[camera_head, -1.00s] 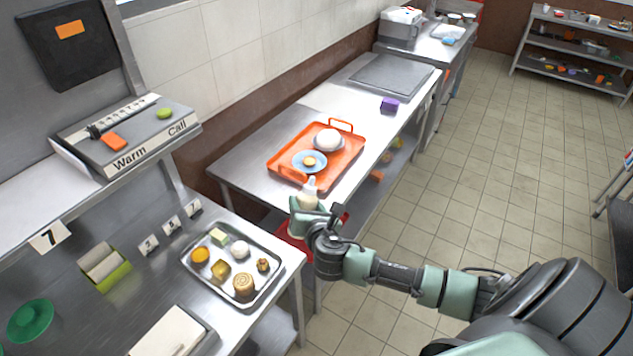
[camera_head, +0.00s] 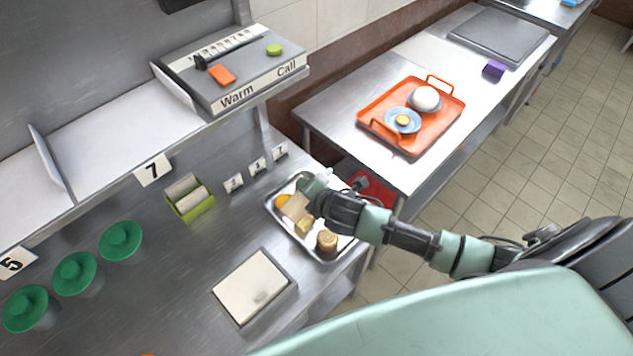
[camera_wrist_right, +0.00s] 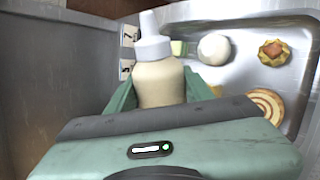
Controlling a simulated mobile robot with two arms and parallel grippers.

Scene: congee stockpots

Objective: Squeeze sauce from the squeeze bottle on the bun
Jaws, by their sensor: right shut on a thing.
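My right gripper (camera_head: 312,193) is shut on the squeeze bottle (camera_wrist_right: 160,82), which has a cream body and a white cap and nozzle. In the right wrist view the bottle sits between the green fingers (camera_wrist_right: 156,95), nozzle pointing away from the wrist. In the head view the gripper is over the steel tray (camera_head: 333,256). A round white bun (camera_wrist_right: 214,47) lies in that tray, to the right of the bottle's cap in the wrist view. The gripper hides the bun in the head view. No sauce is visible on it. My left gripper is out of view.
A cream board (camera_head: 250,288) and a green card holder (camera_head: 192,203) are nearby. An orange tray (camera_head: 447,119) stands on the table behind.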

